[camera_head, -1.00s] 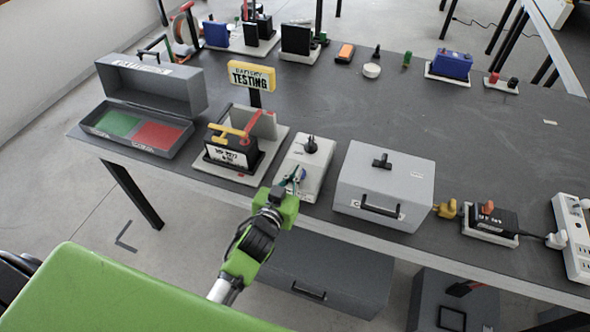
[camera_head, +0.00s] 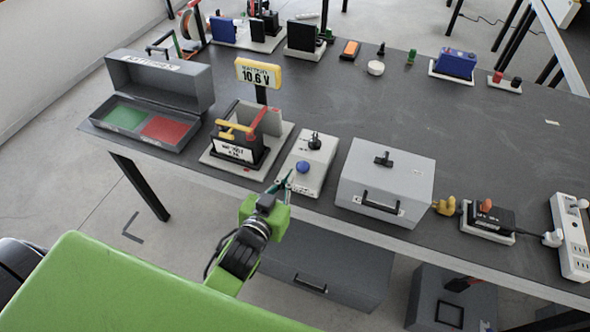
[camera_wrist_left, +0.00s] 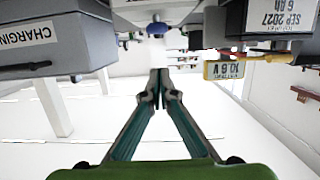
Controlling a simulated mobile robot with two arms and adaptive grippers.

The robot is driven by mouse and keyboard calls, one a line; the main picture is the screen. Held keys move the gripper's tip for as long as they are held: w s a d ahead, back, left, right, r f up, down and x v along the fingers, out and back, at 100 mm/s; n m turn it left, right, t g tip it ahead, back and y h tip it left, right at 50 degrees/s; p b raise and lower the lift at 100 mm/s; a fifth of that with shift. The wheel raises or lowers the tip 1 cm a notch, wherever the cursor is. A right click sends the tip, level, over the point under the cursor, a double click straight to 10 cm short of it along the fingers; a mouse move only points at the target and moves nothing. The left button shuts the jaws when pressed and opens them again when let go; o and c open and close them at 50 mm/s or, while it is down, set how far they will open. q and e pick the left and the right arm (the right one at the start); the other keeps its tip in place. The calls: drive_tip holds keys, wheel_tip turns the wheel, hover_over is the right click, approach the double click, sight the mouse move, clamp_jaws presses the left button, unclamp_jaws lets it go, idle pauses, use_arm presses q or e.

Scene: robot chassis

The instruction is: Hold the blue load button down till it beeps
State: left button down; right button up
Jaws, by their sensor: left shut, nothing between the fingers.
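The blue load button (camera_head: 302,167) sits on top of a white tester box (camera_head: 310,185) with a black knob behind it. The button also shows near the top of the left wrist view (camera_wrist_left: 157,29). My left gripper (camera_head: 285,183) is at the box's front left edge, with its closed fingertips short of the button and apart from it. Its teal fingers meet at the tips in the left wrist view (camera_wrist_left: 159,78), with nothing between them. The yellow battery display (camera_head: 258,73) reads 10.6 V. My right gripper is in neither view.
A battery (camera_head: 237,151) with yellow and red clamps stands left of the tester. A grey case (camera_head: 385,185) stands close on its right. An open grey box (camera_head: 150,100) with green and red compartments is at the far left. The table (camera_head: 420,110) behind is largely clear.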

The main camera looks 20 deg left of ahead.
use_arm(q)
drive_tip(key=shift+v, duration=1.05)
drive_tip(key=shift+r, duration=0.1)
drive_tip(key=s+f+g, duration=0.3)
drive_tip(key=s+f, duration=0.1)
drive_tip(key=f, duration=0.7)
drive_tip(key=s+f+m+g, duration=0.15)
drive_tip(key=s+f, duration=0.35)
drive_tip(key=f, duration=0.7)
drive_tip(key=s+f+g, duration=0.3)
drive_tip(key=s+f, duration=0.1)
drive_tip(key=f, duration=0.7)
drive_tip(key=s+a+f+g, duration=0.1)
drive_tip(key=s+f+g, duration=0.1)
drive_tip(key=s+f, duration=0.3)
drive_tip(key=s+a+f+g, duration=0.2)
drive_tip(key=s+f, duration=0.4)
drive_tip(key=s, duration=0.7)
drive_tip(key=s+a+f+g, duration=0.2)
drive_tip(key=s+f, duration=0.3)
drive_tip(key=s, duration=0.4)
drive_tip(key=shift+s+a+f+g+y, duration=0.25)
drive_tip(key=shift+s+f+g+y, duration=0.05)
drive_tip(key=shift+g, duration=0.15)
drive_tip(key=shift+m, duration=0.25)
